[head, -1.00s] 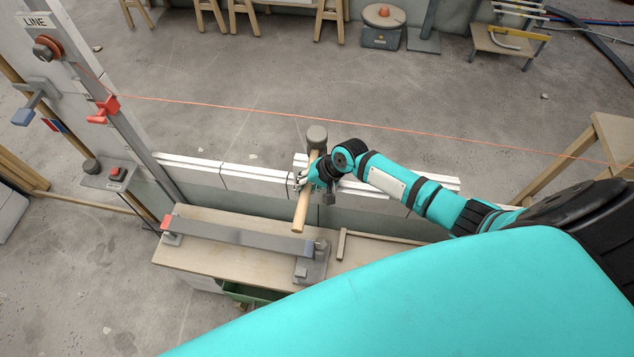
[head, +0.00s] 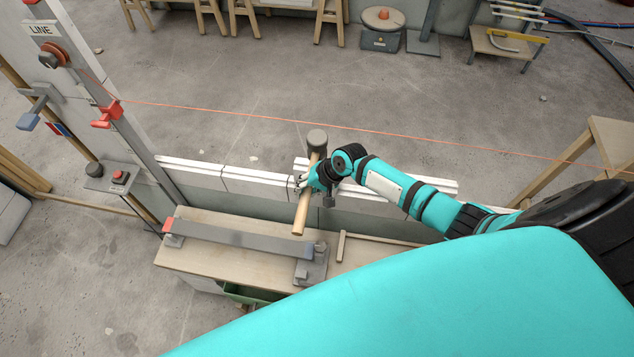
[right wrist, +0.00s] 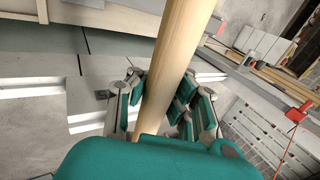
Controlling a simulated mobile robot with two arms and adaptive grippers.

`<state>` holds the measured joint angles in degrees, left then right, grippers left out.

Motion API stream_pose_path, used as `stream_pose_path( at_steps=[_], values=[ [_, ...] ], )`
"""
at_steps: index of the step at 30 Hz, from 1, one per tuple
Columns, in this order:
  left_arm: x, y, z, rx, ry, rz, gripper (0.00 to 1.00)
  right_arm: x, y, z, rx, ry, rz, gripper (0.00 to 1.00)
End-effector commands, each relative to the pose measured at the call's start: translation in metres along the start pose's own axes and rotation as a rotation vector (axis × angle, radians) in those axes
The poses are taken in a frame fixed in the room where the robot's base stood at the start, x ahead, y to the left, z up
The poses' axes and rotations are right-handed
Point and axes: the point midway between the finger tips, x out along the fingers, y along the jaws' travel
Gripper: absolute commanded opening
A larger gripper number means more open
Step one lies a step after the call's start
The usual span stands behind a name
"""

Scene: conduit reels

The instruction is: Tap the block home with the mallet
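The mallet has a dark grey head (head: 317,138) and a pale wooden handle (head: 299,222). My right gripper (head: 306,182) is shut around the handle below the head and holds the mallet over the low block wall (head: 258,180). In the right wrist view the handle (right wrist: 172,62) runs up between the fingers of my right gripper (right wrist: 165,100). A white upper block (head: 430,184) sits on the wall, partly hidden by my arm; it is unclear which block is meant. The mallet's head is out of the right wrist view. My left gripper is not in view.
An orange string line (head: 240,115) stretches across just beyond the wall from a metal post (head: 125,130). A wooden bench (head: 215,262) with a long grey bar (head: 240,238) stands on the near side. Open concrete floor lies beyond the wall.

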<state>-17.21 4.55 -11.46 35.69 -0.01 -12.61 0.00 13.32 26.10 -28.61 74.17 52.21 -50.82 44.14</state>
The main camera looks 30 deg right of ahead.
Motion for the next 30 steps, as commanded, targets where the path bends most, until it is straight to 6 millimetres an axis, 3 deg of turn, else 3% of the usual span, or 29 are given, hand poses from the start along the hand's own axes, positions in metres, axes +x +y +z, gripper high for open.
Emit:
stream_pose_path(
  at_steps=[11,24,30],
  values=[
    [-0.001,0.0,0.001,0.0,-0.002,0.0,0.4,-0.001,-0.002,-0.001,-0.002,0.003,-0.003,0.0],
    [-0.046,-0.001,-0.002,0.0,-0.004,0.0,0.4,-0.04,-0.026,-0.002,-0.002,0.003,-0.004,0.0],
    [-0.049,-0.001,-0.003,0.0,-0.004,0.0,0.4,-0.043,-0.028,-0.002,-0.001,0.003,-0.003,0.0]
  ],
)
